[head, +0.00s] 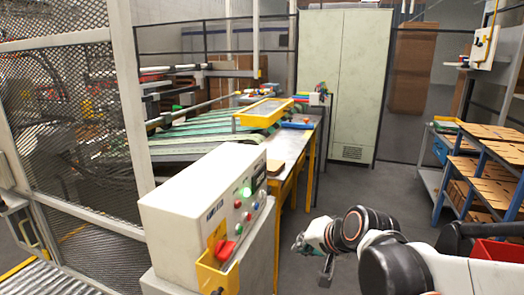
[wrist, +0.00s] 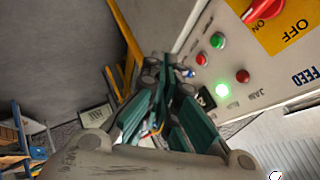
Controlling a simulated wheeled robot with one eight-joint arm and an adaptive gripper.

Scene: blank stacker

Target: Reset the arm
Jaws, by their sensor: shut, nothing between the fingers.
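My arm reaches in from the lower right of the head view, and my gripper (head: 299,245) hangs in open air to the right of the control box. In the wrist view the teal fingers of my gripper (wrist: 168,64) are shut with nothing between them. The control box (head: 190,195) stands apart from the gripper, with a lit green light, several buttons and a red switch (head: 225,250) on a yellow plate. In the wrist view the control panel (wrist: 255,85) fills the upper right, showing the red OFF switch (wrist: 264,9) and the lit green light (wrist: 222,90).
A yellow-legged table (head: 294,148) and a conveyor (head: 200,135) are behind the control box. A mesh fence (head: 70,130) is at left. A blue shelf (head: 485,165) with brown boards and a red bin (head: 497,250) are at right. Grey floor is clear between table and shelf.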

